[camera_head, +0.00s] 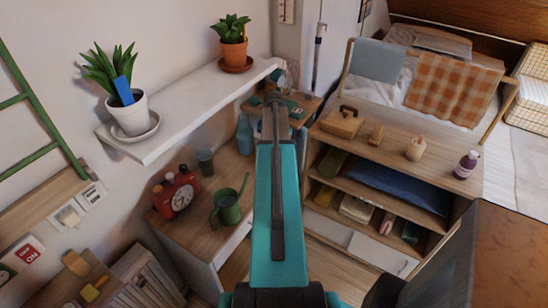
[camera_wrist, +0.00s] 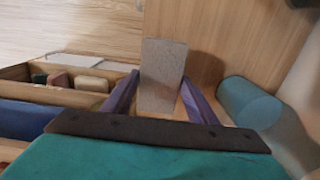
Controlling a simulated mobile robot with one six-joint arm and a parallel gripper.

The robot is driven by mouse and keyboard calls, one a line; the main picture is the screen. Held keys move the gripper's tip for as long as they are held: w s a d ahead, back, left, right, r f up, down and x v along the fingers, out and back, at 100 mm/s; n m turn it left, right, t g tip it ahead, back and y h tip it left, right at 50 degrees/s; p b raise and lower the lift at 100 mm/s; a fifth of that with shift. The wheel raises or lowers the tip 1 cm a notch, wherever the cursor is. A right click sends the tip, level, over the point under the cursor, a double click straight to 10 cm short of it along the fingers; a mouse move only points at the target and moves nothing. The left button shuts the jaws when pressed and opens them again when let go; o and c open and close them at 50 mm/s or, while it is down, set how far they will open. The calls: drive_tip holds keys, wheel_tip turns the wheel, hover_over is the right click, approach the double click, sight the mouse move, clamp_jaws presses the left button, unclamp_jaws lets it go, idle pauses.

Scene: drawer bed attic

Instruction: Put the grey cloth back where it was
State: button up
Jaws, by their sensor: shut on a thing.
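In the wrist view my gripper (camera_wrist: 160,88) has its two purple fingers closed on the sides of a grey, flat-faced piece that looks like the folded grey cloth (camera_wrist: 163,70). It stands up between the fingers, over a light wooden surface. In the head view my teal arm reaches away from me toward the far corner, and its end hides most of what I hold. A separate blue-grey cloth (camera_head: 378,61) hangs over the wooden rail at the back, beside an orange checked cloth (camera_head: 452,88).
A wooden shelf unit (camera_head: 385,140) with several things on top stands right of my arm. A white wall shelf (camera_head: 185,112) with potted plants is at left. A teal cylinder (camera_wrist: 248,101) is right of my gripper.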

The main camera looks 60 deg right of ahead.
drive_tip(key=shift+w+d, duration=0.35)
drive_tip(key=shift+d, duration=0.05)
drive_tip(key=shift+f, duration=0.1)
drive_tip(key=shift+f+p, duration=0.9)
drive_tip(key=shift+f, duration=0.8)
drive_tip(key=shift+f, duration=0.1)
drive_tip(key=o, duration=1)
drive_tip(key=shift+s, duration=0.1)
drive_tip(key=shift+r, duration=0.2)
drive_tip(key=shift+r+b, duration=1.85)
drive_tip(key=shift+r, duration=4.1)
